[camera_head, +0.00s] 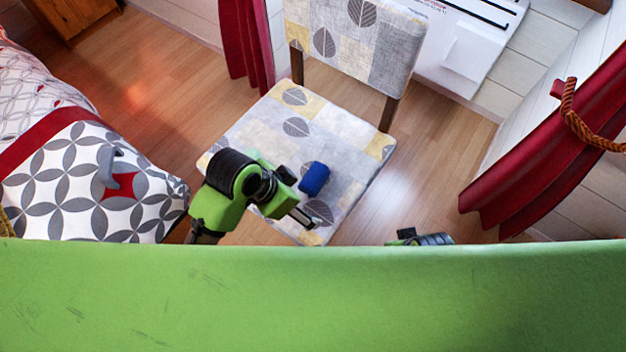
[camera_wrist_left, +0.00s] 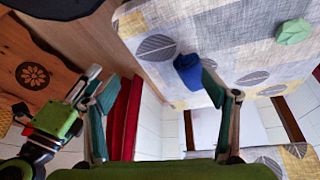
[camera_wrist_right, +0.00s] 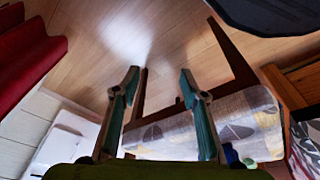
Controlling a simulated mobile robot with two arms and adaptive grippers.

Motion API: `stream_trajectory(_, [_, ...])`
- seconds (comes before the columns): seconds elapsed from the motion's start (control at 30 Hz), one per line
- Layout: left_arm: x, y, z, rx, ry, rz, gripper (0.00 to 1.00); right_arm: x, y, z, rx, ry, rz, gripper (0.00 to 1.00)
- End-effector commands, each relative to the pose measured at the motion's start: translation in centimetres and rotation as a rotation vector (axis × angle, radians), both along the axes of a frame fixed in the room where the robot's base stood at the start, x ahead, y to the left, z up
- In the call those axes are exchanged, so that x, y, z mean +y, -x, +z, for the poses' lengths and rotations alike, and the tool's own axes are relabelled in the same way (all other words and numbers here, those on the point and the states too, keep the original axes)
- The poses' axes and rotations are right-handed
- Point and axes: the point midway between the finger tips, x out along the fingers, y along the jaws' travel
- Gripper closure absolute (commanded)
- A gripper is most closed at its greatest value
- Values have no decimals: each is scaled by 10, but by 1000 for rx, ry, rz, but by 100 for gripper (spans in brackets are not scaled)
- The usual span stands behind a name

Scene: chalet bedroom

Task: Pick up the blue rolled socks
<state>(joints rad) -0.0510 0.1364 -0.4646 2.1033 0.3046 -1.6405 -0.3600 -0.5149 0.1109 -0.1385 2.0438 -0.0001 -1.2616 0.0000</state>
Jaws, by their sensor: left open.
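The blue rolled socks (camera_head: 314,179) lie on the patterned chair seat (camera_head: 255,125), right of its middle in the head view. My left gripper (camera_head: 308,216) is open and empty, just below the socks in that view. In the left wrist view the socks (camera_wrist_left: 188,70) appear beside the tip of the right finger; I cannot tell whether they touch. My right gripper is mostly hidden by green bodywork in the head view. In the right wrist view its fingers (camera_wrist_right: 158,82) are apart with nothing held, and the socks (camera_wrist_right: 231,155) show small behind the right finger.
A pale green bundle (camera_wrist_left: 293,31) also lies on the seat. The chair backrest (camera_head: 350,40) rises at the far side. Red curtains (camera_head: 540,150) hang at right. Wooden floor (camera_head: 425,140) is clear beside the chair.

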Motion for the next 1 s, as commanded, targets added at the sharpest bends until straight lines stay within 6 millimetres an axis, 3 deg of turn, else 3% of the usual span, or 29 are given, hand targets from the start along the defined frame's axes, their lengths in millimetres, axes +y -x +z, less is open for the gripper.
stream_trajectory(0.1, [-32,-18,13,-39,-26,-235,22,0,3,-32,15,1,2,60])
stream_trajectory(0.3, [-62,-41,28,-73,-130,-627,22,-1,14,-88,39,3,6,60])
stream_trajectory(0.43, [-63,-60,35,-72,-227,-844,22,-2,27,-124,55,4,9,60])
stream_trajectory(0.6, [-49,-87,48,-52,-347,-1044,22,-5,44,-160,71,6,12,60])
stream_trajectory(0.83, [-35,-104,56,-23,-422,-1150,22,-6,55,-180,76,7,15,60])
stream_trajectory(1.0, [-34,-104,34,-17,-425,-1158,22,-4,45,-172,66,5,13,60])
